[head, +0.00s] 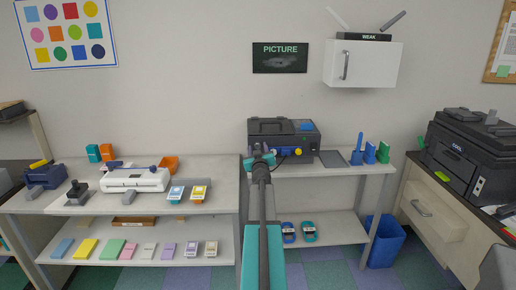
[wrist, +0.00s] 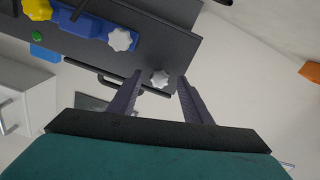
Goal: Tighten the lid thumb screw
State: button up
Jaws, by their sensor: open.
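The dark machine (head: 270,129) stands on the right-hand table, with a handle on its lid and a yellow knob (head: 298,152) on its front. In the wrist view the machine (wrist: 165,38) fills the upper part, with a pale lobed knob (wrist: 160,78) by its handle and another pale lobed knob (wrist: 121,39) on a blue part. I cannot tell for sure which one is the lid thumb screw. My gripper (wrist: 157,84) is open and empty, its fingertips on either side of the knob by the handle. I cannot tell any contact. In the head view my gripper (head: 260,158) hides the machine's front left.
A white wall cabinet (head: 362,64) hangs to the right above the machine. Blue and green holders (head: 377,152) stand on the table at right. A copier (head: 470,150) is farther right. The left table (head: 215,215) carries a white device (head: 135,180) and several small items.

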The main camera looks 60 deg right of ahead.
jog(key=shift+w+d, duration=0.35)
jog(key=shift+d, duration=0.2)
jog(key=c, duration=1.1)
